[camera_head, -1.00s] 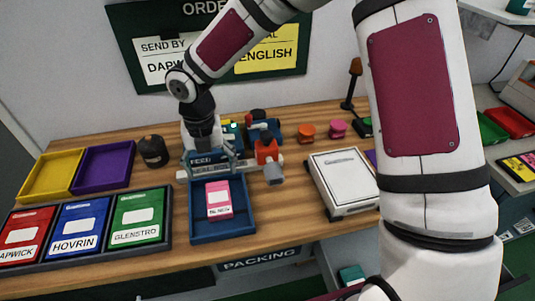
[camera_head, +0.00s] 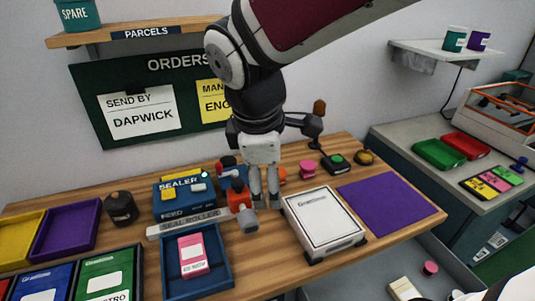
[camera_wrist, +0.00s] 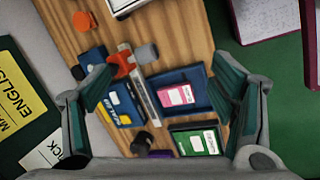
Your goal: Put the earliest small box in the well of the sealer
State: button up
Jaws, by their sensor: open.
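The blue sealer (camera_head: 183,197) stands on the wooden bench, with a grey bar marked SEAL ROLLER (camera_head: 188,222) in front of it. A blue open-topped well (camera_head: 222,277) adjoins the bar. A small pink box (camera_head: 193,255) with a white label lies flat inside the well; it also shows in the wrist view (camera_wrist: 178,96).
A white case (camera_head: 322,220) and a purple mat (camera_head: 387,208) lie right of the sealer. A dark jar (camera_head: 121,208) and a purple tray (camera_head: 68,228) are left. A holder with yellow, pink and green pieces (camera_head: 491,182) is on the right counter. An orders board hangs behind.

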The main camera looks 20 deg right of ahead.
jog(key=s+d+r+m+t+y, duration=0.1)
jog(key=s+m, duration=0.4)
jog(key=m, duration=0.1)
jog(key=s+d+r+m+t+y, duration=0.1)
jog(key=s+d+r+m, duration=0.1)
jog(key=s+m, duration=0.3)
jog(key=shift+s+r+m, duration=0.25)
jog(key=shift+s+m, duration=0.1)
jog(key=shift+m, duration=0.65)
